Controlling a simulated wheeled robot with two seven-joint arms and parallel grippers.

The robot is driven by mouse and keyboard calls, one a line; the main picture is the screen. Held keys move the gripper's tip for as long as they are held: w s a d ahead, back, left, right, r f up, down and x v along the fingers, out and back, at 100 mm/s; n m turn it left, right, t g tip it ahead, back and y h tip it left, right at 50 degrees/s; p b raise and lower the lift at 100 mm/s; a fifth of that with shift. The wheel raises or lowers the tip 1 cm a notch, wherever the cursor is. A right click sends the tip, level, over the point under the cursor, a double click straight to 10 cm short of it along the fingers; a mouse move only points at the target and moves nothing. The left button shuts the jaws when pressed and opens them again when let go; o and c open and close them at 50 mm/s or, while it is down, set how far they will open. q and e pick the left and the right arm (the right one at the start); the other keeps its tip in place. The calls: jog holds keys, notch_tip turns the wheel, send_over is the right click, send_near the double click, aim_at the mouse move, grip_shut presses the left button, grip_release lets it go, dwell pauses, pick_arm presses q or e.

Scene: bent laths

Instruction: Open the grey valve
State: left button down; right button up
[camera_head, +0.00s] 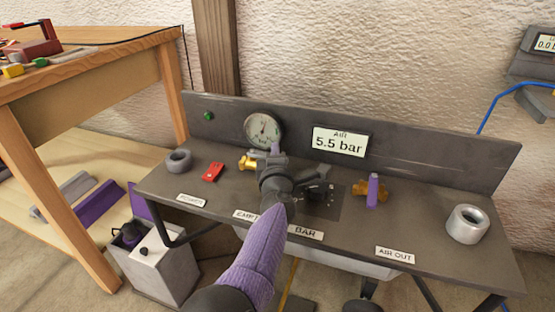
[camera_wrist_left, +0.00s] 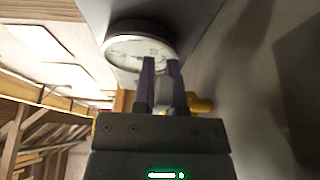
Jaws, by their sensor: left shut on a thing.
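A second brass valve (camera_head: 385,192) with an upright purple lever (camera_head: 373,188) stands to the right. My right gripper is out of view.
The round gauge (camera_head: 263,130) stands close behind the left gripper; it also fills the top of the left wrist view (camera_wrist_left: 137,45). A display (camera_head: 340,142) reads 5.5 bar. A red switch (camera_head: 213,172), grey ring (camera_head: 178,161) and metal ring (camera_head: 467,224) are on the bench (camera_head: 440,233).

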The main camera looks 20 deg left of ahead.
pick_arm(q)
jog(key=shift+w+y, duration=0.15)
jog(key=shift+y, duration=0.15)
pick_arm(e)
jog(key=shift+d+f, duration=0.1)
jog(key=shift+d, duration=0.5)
pick_arm(q)
jog(key=shift+r, duration=0.1)
jog(key=c, duration=0.7)
grip_release()
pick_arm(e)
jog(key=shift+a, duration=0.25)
pick_arm(q)
jog(key=shift+s+r+p, duration=0.1)
jog(key=shift+s+p, duration=0.2)
jog(key=shift+p, duration=0.15)
jog(key=p+v, duration=0.6)
jog(key=v, duration=0.3)
jog(key=shift+r, duration=0.1)
jog(key=shift+s+d+f, duration=0.1)
jog(key=shift+f, duration=0.15)
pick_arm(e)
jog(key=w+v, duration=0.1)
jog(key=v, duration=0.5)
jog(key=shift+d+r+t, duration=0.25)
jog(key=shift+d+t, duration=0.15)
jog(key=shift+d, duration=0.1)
